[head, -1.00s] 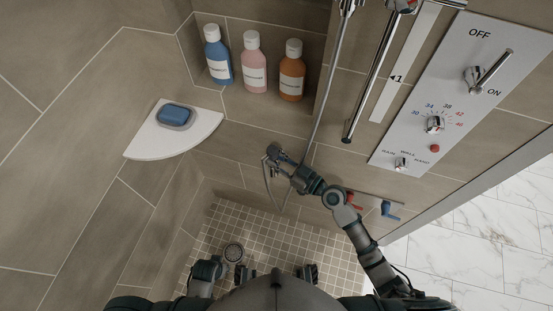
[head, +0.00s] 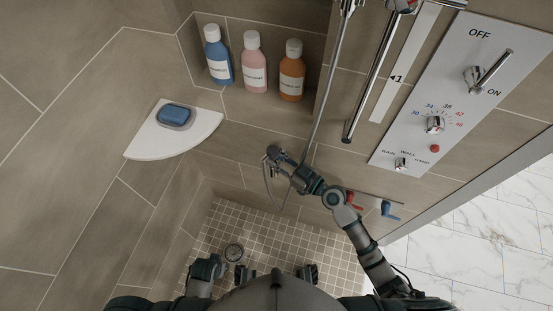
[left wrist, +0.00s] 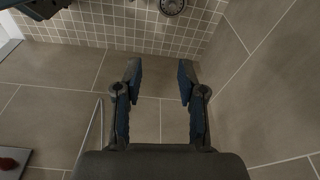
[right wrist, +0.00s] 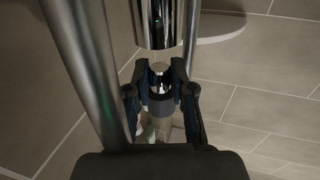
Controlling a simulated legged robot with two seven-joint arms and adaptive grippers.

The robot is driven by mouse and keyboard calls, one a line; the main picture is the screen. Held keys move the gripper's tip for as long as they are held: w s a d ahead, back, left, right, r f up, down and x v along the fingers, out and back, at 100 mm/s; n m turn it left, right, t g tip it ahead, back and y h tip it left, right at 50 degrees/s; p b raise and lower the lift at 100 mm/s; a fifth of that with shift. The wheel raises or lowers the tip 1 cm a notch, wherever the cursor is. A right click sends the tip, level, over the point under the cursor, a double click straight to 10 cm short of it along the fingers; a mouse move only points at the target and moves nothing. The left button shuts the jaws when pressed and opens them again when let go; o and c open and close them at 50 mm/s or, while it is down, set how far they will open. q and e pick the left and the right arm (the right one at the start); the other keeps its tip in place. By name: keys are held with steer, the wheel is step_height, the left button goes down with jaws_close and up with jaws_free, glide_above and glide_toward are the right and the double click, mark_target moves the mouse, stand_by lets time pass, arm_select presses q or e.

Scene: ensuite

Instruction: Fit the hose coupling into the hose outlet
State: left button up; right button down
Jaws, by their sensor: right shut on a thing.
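My right gripper (right wrist: 160,80) is shut on the hose coupling (right wrist: 161,104), a dark collar with a pale metal tip. In the right wrist view the tip points up at a chrome cylinder (right wrist: 158,25), which looks like the hose outlet. A small gap shows between them; how well they line up in depth I cannot tell. In the head view my right gripper (head: 284,158) is low by the tiled wall, and the coupling is too small to make out. A thin hose (head: 267,182) loops below it. My left gripper (left wrist: 160,80) is open and empty.
A thick metal tube (right wrist: 85,60) runs close along the left of my right gripper. A corner shelf (head: 145,138) holds a blue soap (head: 174,115). Several bottles stand in the wall niche. A control panel (head: 460,95) is at the right, with red (head: 352,200) and blue (head: 388,208) handles below.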

mark_target(277, 152)
arm_select(q)
steer(key=shift+w+r, duration=0.15)
steer(key=shift+r, duration=2.3)
steer(key=shift+t, duration=0.7)
steer(key=shift+w+d+r+b, duration=0.15)
steer(key=shift+r+b, duration=0.45)
steer(key=shift+r, duration=0.75)
steer(key=shift+w+a+r+b, duration=0.1)
steer(key=shift+r+b, duration=0.5)
steer(key=shift+r, duration=0.75)
arm_select(e)
steer(key=shift+f, duration=1.05)
arm_select(q)
steer(key=shift+w+d+t+h, duration=0.2)
steer(key=shift+w+t, duration=0.1)
steer(key=shift+w, duration=0.3)
steer(key=shift+w+d+t+h, duration=0.1)
steer(key=shift+w+d+t, duration=0.15)
steer(key=shift+w, duration=0.3)
arm_select(e)
steer(key=shift+f, duration=0.25)
